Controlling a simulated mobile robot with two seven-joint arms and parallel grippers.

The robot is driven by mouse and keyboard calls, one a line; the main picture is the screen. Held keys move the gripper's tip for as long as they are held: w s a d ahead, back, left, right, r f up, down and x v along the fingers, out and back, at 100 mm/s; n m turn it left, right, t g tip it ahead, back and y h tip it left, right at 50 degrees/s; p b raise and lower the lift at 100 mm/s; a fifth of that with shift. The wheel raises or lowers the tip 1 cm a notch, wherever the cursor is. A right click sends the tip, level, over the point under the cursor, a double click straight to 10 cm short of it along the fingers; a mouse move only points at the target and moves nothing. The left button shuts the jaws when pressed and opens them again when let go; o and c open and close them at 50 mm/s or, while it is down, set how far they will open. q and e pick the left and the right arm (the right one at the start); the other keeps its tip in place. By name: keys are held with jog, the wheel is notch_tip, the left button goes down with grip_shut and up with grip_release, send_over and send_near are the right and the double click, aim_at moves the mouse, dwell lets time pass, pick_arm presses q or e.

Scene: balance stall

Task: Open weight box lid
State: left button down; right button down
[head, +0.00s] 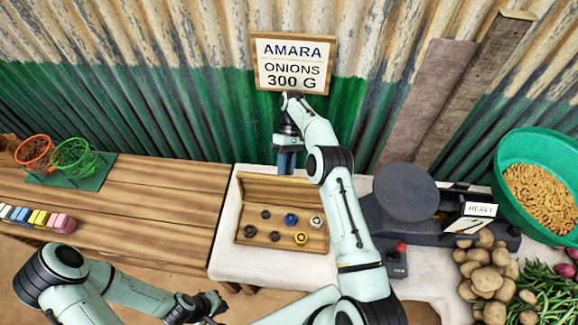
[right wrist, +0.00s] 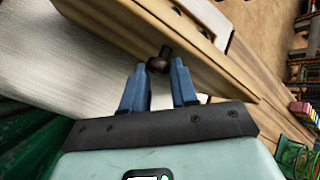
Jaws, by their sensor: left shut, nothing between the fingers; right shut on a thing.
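The wooden weight box (head: 282,246) sits on the white cloth, with several dark, blue, silver and yellow weights (head: 291,219) in its base. Its lid (head: 262,189) stands raised along the back of the box. My right gripper (head: 287,163) is behind the lid's top edge. In the right wrist view my blue fingers (right wrist: 160,88) are shut on the dark lid knob (right wrist: 159,63), with the wooden lid (right wrist: 125,38) beyond. The knob is hidden in the head view. My left gripper (head: 214,304) is shut and empty, low in front of the wooden table.
A balance with a dark round plate (head: 405,192) and a HEAVY card (head: 480,209) stand right of the box. Potatoes (head: 487,280), green beans and a green basin (head: 507,205) are farther right. The wooden table (head: 160,205) at left holds coloured blocks and wire baskets.

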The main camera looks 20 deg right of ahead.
pick_arm(q)
jog(key=shift+s+d+f, duration=0.15)
jog(key=shift+d, duration=0.15)
pick_arm(e)
jog(key=shift+s+d+f, duration=0.2)
jog(key=shift+f, duration=0.35)
jog(key=shift+s+d+f, duration=0.15)
jog(key=shift+s+f, duration=0.05)
jog(key=shift+f, duration=0.3)
pick_arm(q)
jog(key=shift+d, duration=0.1)
pick_arm(e)
jog(key=shift+g, duration=0.3)
jog(key=c, duration=1.2)
grip_release()
jog(key=o, duration=0.3)
jog(key=shift+d, duration=0.1)
pick_arm(q)
jog(key=shift+d, duration=0.1)
pick_arm(e)
jog(key=shift+r, duration=0.1)
jog(key=shift+w+r, duration=0.1)
jog(key=shift+r, duration=0.05)
